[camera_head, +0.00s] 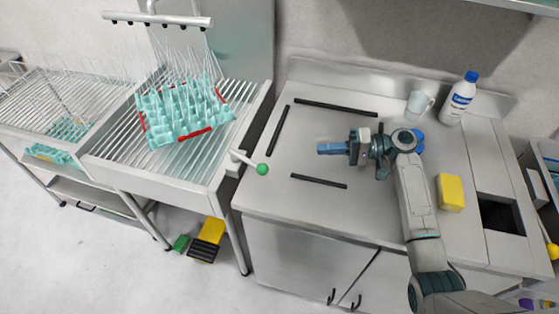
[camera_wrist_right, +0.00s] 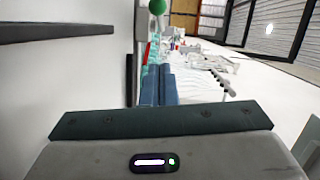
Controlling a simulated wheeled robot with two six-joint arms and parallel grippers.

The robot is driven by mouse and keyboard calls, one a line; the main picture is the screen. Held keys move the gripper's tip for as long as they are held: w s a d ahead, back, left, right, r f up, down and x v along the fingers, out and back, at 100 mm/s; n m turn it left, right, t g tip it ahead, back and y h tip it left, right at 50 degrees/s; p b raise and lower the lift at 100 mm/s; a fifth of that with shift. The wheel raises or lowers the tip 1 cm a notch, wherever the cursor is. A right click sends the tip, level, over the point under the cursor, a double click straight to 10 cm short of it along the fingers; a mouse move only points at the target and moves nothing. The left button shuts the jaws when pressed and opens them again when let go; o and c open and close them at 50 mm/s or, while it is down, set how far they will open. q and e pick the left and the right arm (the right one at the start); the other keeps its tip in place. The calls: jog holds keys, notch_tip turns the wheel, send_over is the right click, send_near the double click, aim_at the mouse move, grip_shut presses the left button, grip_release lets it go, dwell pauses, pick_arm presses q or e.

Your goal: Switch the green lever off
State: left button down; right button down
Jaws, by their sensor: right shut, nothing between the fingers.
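The green lever is a white rod with a round green knob (camera_head: 262,169) at the right edge of the slatted sink. Its rod points right and slightly down from the sink edge. The green knob also shows at the top of the right wrist view (camera_wrist_right: 157,6). My right gripper (camera_head: 322,149) is shut and empty above the steel counter. Its blue fingers point left, to the right of and a little above the knob in the head view, apart from it. The fingers show together in the right wrist view (camera_wrist_right: 158,84). My left gripper is not in view.
Thin streams fall from a spray bar (camera_head: 158,18) onto a teal egg tray with red edges (camera_head: 190,136). Black strips (camera_head: 318,181) lie on the counter. Counter between gripper and knob is clear.

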jog(key=shift+s+r, duration=0.1)
jog(key=a, duration=0.3)
jog(key=a+f, duration=0.1)
jog(key=a, duration=0.2)
jog(key=w+a, duration=0.1)
jog(key=a, duration=0.3)
jog(key=shift+a+f, duration=0.1)
jog(key=shift+f, duration=0.15)
jog(key=shift+s+a+f+p, duration=0.15)
jog(key=shift+s+a+p, duration=0.1)
jog(key=shift+s+a, duration=0.3)
jog(key=shift+s+a+f+p, duration=0.15)
jog(key=shift+s+a+p, duration=0.05)
jog(key=shift+s+a, duration=0.55)
jog(key=shift+s, duration=0.05)
jog(key=shift+f, duration=0.1)
